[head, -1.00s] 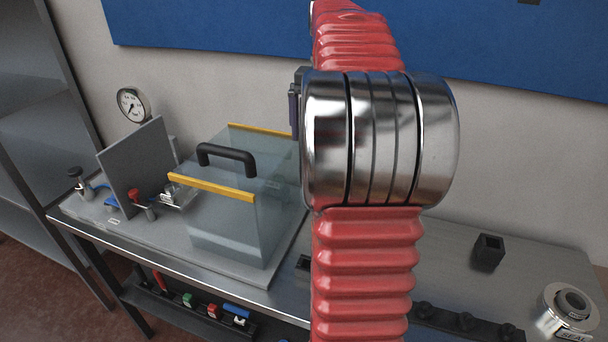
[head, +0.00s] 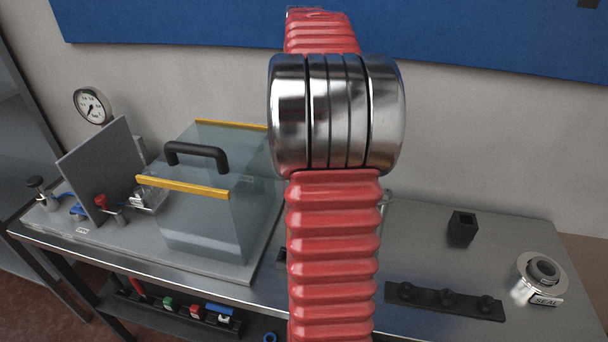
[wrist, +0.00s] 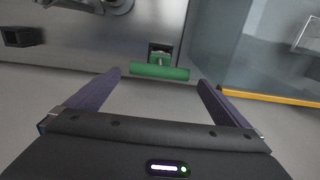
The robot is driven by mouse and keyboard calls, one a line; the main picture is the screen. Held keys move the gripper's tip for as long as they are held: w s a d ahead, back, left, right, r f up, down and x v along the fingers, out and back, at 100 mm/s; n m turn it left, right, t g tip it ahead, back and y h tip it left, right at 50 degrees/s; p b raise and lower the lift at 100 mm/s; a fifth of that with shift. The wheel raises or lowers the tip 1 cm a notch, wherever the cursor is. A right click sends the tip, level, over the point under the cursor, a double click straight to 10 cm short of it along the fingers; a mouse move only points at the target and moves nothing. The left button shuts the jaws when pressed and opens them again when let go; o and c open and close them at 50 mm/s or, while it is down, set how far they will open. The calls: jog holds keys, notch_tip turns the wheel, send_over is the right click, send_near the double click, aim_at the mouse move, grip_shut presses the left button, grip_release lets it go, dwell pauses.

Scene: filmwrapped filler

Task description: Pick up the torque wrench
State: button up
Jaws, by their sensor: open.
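A green cross-handle (wrist: 160,72) on a short stem shows in the wrist view, at a dark square holder (wrist: 160,48) on the metal bench; it appears to be the torque wrench. My gripper (wrist: 160,77) is open, with one dark finger on each side of the green handle in the picture. I cannot tell how far the fingers are from it in depth. Nothing is held. In the head view my red arm hides the gripper and the wrench.
A clear box (head: 215,215) with yellow edges and a black handle stands left of my arm; its yellow edge shows in the wrist view (wrist: 262,97). A black block (head: 462,228), a strip with knobs (head: 445,300) and a round seal fitting (head: 541,275) are right. Bare bench lies between.

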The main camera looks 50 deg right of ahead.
jog(key=shift+f, duration=2.15)
jog(key=shift+f, duration=2.6)
jog(key=c, duration=1.3)
